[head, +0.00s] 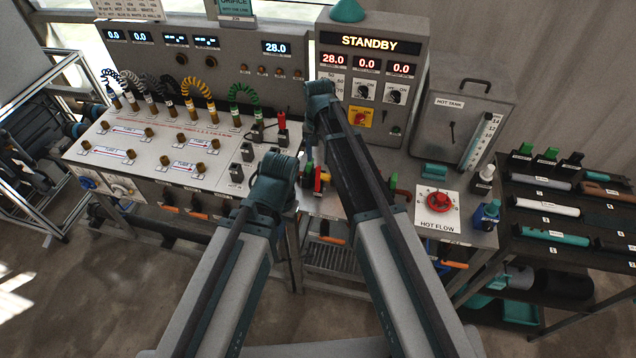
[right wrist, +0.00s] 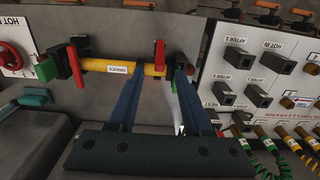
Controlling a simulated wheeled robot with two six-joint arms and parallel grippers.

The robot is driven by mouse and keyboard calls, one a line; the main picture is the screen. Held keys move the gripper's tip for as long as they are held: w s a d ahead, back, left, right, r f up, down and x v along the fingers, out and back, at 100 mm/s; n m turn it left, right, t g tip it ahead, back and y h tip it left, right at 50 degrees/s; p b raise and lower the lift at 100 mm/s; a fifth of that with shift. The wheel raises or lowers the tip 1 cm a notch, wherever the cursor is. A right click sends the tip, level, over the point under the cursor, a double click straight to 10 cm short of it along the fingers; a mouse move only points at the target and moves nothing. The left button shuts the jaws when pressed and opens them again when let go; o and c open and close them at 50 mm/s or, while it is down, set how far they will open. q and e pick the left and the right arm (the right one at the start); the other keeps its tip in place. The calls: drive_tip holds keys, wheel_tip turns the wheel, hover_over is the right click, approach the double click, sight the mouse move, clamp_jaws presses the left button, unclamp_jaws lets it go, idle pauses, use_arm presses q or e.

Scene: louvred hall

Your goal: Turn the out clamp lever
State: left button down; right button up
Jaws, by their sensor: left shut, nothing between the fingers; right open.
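In the right wrist view a yellow tube (right wrist: 122,66) labelled ORIFICE lies across two black clamps. A red lever (right wrist: 160,58) stands at the tube's right end, and another red lever (right wrist: 76,66) stands at its left clamp. No readable label shows which is the out lever. My right gripper (right wrist: 158,76) is open, its fingertips either side of the right-hand lever; contact cannot be told. In the head view my arms partly hide the tube and clamps. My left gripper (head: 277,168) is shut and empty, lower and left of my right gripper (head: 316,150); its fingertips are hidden.
The STANDBY console (head: 370,80) rises behind. A red HOT FLOW knob (head: 438,201) is at right, near a blue fitting (head: 487,215). A panel of brass ports (head: 165,160) is at left. A dark rack (head: 570,190) with several tubes stands far right.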

sight(318, 179)
wheel_tip(318, 179, down, 12)
drive_tip(key=b, duration=1)
drive_tip(key=shift+r+b, duration=0.15)
drive_tip(key=shift+b, duration=0.2)
drive_tip(key=shift+r, duration=0.1)
clamp_jaws()
idle(0.5)
